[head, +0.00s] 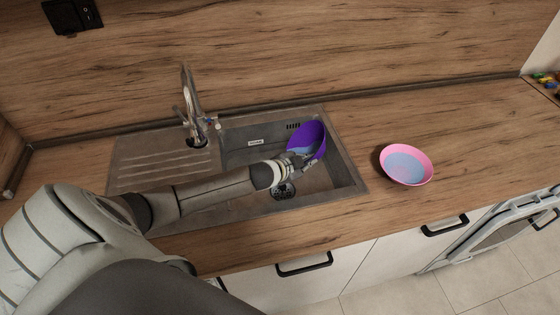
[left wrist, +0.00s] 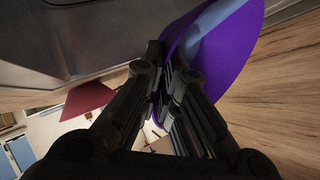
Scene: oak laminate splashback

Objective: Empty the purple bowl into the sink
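The purple bowl (head: 312,130) is tilted on its side over the right part of the sink basin (head: 338,168), with a light blue area showing inside it. My left gripper (head: 306,160) is at the bowl's lower rim. In the left wrist view, the fingers (left wrist: 166,85) are closed together on the edge of the purple bowl (left wrist: 232,62), whose light blue inside shows at the top. Whether anything is still in the bowl cannot be told. My right gripper is not in view.
A pink bowl (head: 421,160) with a light blue inside stands on the wooden counter right of the sink. A metal faucet (head: 190,110) rises behind the sink, next to the ribbed drainboard (head: 150,165). The counter (head: 480,125) further right is clear.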

